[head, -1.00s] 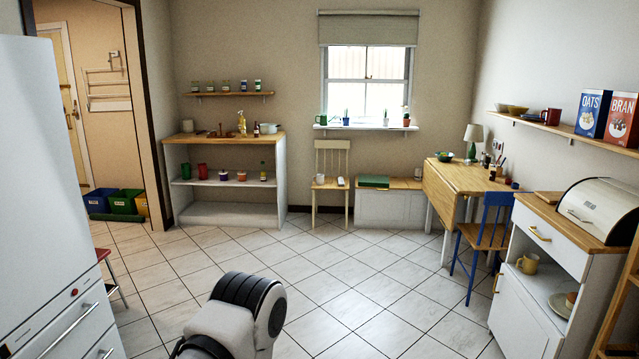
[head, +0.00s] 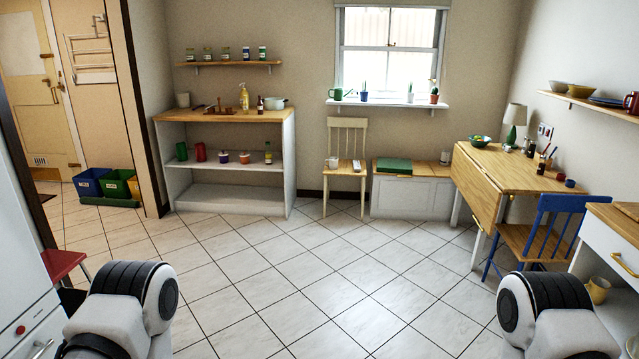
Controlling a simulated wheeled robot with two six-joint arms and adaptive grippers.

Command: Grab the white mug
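A small white mug (head: 331,162) stands on the seat of the cream wooden chair (head: 346,136) by the back wall, under the left part of the window. A small pale object (head: 356,166) lies beside it on the same seat. A pale cup-like container (head: 182,100) stands on the wooden top of the shelf unit; whether it is a mug is too small to tell. Only upper parts of my two arms show at the bottom edge. Both grippers are outside the view, far from the chair.
The tiled floor (head: 285,265) is clear up to the chair. The shelf unit (head: 225,202) stands left of the chair and a white bench (head: 409,198) right of it. The drop-leaf table (head: 485,195) and blue chair (head: 540,235) stand at right, a red stool (head: 62,264) at left.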

